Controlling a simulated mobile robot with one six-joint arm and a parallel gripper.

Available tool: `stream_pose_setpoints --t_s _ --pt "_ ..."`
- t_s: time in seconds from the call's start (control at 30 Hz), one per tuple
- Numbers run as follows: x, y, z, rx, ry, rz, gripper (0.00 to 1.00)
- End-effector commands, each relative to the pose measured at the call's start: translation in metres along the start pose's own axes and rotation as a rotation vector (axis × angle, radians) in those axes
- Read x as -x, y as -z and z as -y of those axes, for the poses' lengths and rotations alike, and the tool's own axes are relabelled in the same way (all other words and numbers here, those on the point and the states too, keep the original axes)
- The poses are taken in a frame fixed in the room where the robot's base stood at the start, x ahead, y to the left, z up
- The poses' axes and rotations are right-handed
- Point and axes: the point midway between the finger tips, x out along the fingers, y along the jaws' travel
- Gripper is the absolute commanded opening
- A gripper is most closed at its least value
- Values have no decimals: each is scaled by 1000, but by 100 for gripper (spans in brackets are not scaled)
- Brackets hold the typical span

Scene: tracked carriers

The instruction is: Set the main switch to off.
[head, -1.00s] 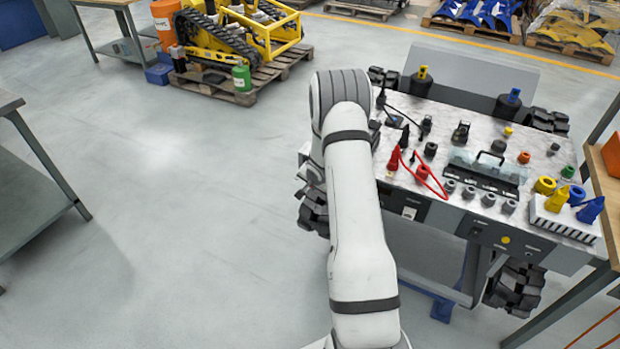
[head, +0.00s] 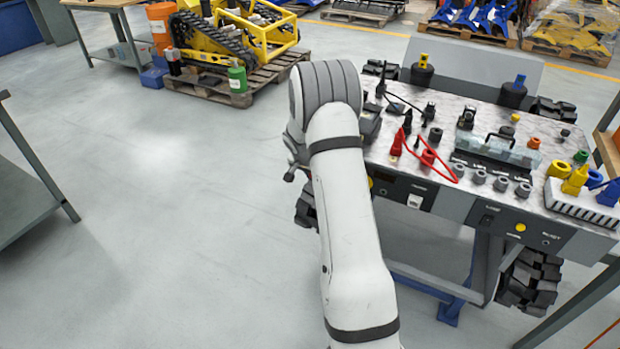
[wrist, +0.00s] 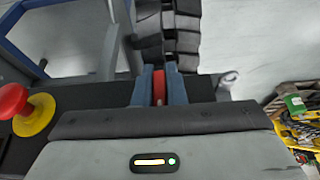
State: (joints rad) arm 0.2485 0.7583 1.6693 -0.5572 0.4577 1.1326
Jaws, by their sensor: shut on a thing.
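In the wrist view my gripper (wrist: 160,74) is shut on a narrow red part, which looks like the handle of the main switch (wrist: 159,90). The two blue-grey fingers stand on either side of it, at the dark panel. The switch's base and markings are hidden, so I cannot read its position. In the head view my arm covers the gripper and the switch; the tracked carrier (head: 455,205) stands to the right of the arm.
A red emergency button (wrist: 12,100) on a yellow base (wrist: 36,116) sits left of my gripper. A black track (wrist: 168,30) lies just beyond the fingers. The carrier's top holds plugs, sockets and a red cable (head: 440,168). The floor (head: 200,240) to the left is clear.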

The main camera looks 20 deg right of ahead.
Motion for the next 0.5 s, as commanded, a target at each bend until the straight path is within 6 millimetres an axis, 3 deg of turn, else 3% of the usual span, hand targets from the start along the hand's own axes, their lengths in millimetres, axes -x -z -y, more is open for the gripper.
stream_pose_setpoints --t_s 0.33,0.37,0.5 --pt "-1 0 -2 0 -5 2 0" --pt "-1 0 -2 0 -5 2 12" --pt "0 0 -2 0 -4 2 24"
